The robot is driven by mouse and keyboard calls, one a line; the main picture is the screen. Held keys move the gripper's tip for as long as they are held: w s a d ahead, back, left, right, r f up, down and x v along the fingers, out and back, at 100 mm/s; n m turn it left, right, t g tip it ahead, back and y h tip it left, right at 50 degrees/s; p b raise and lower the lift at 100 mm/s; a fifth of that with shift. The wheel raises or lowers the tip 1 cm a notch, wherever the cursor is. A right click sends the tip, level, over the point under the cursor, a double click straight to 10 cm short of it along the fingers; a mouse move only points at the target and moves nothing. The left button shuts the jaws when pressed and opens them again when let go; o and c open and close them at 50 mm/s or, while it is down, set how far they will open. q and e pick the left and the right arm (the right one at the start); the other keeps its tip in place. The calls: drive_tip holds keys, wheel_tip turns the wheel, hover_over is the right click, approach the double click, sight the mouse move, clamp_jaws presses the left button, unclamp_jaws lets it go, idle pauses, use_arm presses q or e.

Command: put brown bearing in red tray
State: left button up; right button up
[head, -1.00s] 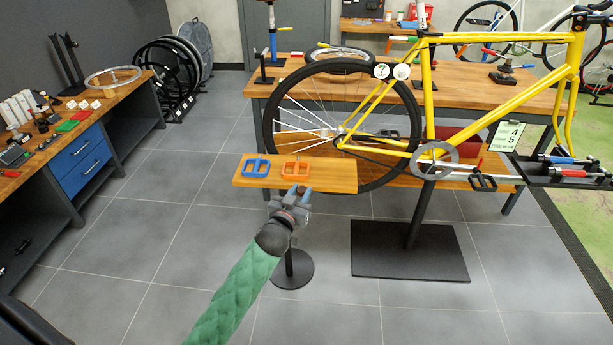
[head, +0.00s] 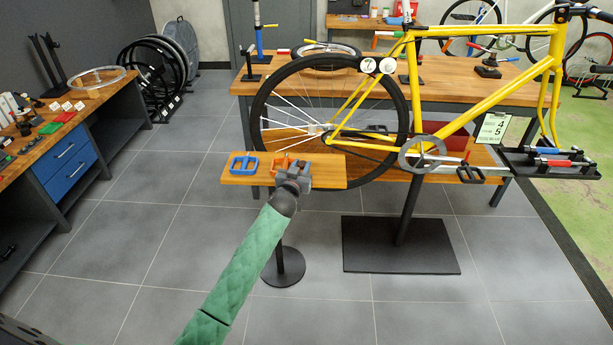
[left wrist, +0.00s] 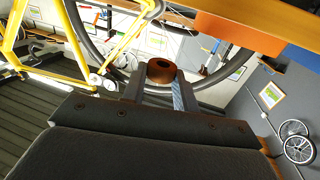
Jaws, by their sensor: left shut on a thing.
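My left gripper (head: 297,178) is in front of the right part of a small wooden stand. In the left wrist view its fingers (left wrist: 158,90) are shut on the brown bearing (left wrist: 162,70), a short ring with a dark hole. The bearing is hard to make out in the head view. A small flat red piece (head: 66,117), which looks like the red tray, lies on the left workbench, far from the gripper. My right gripper is not in view.
The stand's board (head: 325,180) holds a blue pedal-like frame (head: 241,165) and an orange one (head: 280,164). A yellow bicycle (head: 480,95) stands behind. The left workbench (head: 100,93) also carries a flat green piece (head: 49,128). The floor between is clear.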

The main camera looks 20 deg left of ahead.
use_arm(q)
drive_tip(key=shift+w+d+f, duration=0.75)
drive_tip(key=shift+w, duration=0.15)
wheel_tip(320, 180, down, 3)
drive_tip(key=shift+f+p, duration=0.15)
drive_tip(key=shift+p, duration=0.15)
drive_tip(key=shift+d+f, duration=0.1)
drive_tip(key=shift+f, duration=0.3)
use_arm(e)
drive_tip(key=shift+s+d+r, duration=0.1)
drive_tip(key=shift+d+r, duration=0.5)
use_arm(q)
drive_tip(key=shift+f, duration=0.1)
drive_tip(key=o, duration=0.9)
drive_tip(key=shift+o, duration=0.2)
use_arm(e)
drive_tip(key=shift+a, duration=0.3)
